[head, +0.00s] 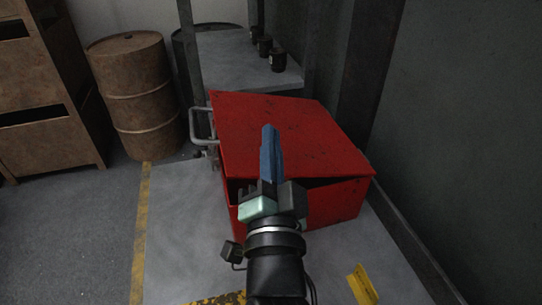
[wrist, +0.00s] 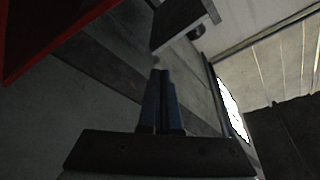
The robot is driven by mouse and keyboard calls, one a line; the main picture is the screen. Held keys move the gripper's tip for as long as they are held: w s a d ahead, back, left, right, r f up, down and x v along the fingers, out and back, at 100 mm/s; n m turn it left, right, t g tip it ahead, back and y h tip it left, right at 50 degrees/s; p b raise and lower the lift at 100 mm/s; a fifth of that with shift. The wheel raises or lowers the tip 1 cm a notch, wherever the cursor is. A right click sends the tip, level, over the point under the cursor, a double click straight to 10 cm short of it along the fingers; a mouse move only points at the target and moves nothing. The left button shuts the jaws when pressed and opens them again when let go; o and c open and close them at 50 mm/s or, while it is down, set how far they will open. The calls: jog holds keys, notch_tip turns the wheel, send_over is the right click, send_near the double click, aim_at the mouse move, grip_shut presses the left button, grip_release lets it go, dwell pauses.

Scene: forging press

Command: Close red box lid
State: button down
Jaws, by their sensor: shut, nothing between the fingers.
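The red box (head: 335,204) stands on a grey surface in the middle of the head view. Its red lid (head: 310,130) lies nearly down, with a dark gap showing along the front edge, wider at the left. My gripper (head: 268,132) is shut and empty, with its blue fingers pointing away over the lid in the head view. I cannot tell whether the fingers touch the lid. In the wrist view the shut fingers (wrist: 161,78) show in the middle, and a red edge (wrist: 40,35), likely of the lid, is at the upper left.
A metal handle or bracket (head: 201,124) is at the box's left side. A rusty barrel (head: 137,95) and brown crates (head: 40,90) stand at the left. Several dark cans (head: 278,60) sit on a grey shelf behind. A dark wall (head: 470,130) closes the right side.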

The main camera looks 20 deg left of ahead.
notch_tip(320, 180, up, 5)
jog(key=w+a+n+g+p, duration=0.1)
jog(key=a+n+g+p, duration=0.35)
jog(key=p, duration=0.65)
jog(key=n+g+p, duration=0.7)
jog(key=p, duration=0.2)
send_over(222, 149)
jog(key=d, duration=0.1)
jog(key=shift+m, duration=0.25)
notch_tip(222, 149, down, 5)
jog(key=shift+s+r, duration=0.15)
jog(key=shift+r, duration=0.05)
jog(key=f, duration=0.1)
jog(key=a+f, duration=0.1)
jog(key=f, duration=0.1)
jog(key=shift+f+p, duration=0.1)
jog(key=shift+p, duration=0.3)
jog(key=shift+a+f, duration=0.15)
jog(key=shift+f, duration=0.4)
